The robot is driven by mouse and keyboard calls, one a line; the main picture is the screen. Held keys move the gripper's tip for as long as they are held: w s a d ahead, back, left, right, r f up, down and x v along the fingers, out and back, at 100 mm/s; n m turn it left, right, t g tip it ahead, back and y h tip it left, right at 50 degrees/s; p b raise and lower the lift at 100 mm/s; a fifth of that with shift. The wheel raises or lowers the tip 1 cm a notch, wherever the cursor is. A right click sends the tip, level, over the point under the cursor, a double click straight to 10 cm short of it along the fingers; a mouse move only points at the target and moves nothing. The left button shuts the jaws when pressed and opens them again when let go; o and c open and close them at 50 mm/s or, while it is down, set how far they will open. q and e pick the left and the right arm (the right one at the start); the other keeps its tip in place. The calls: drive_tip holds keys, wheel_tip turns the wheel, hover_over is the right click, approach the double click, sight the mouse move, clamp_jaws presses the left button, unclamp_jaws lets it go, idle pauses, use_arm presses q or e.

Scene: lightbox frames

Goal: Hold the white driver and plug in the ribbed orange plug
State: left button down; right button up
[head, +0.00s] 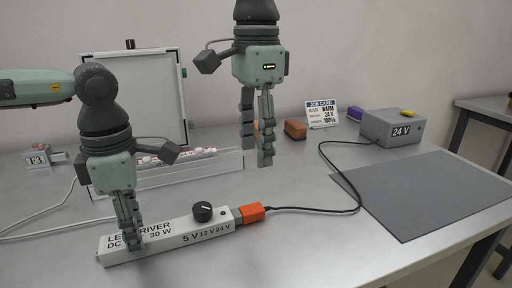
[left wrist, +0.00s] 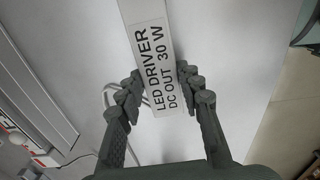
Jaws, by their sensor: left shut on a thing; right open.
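The white driver (head: 170,238), a long box with a black knob (head: 203,211) and voltage marks, lies on the table. My left gripper (head: 133,243) is shut on its left part; in the left wrist view the fingers (left wrist: 162,82) flank the labelled driver (left wrist: 158,55). The orange plug (head: 251,213) is at the driver's right end, against a dark grey piece there; I cannot tell whether it is fully seated, and its ribs are too small to see. A black cable runs from it. My right gripper (head: 257,155) is open and empty, above the table behind the plug.
The cable runs to a grey 24 V box (head: 392,128) at the back right. A dark grey mat (head: 425,192) lies at right. A white-panelled frame (head: 135,95), a job card (head: 321,113), a brown block (head: 295,129) and a purple block (head: 355,113) stand behind.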

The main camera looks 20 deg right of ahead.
use_arm(q)
drive_tip(key=c, duration=0.9)
unclamp_jaws()
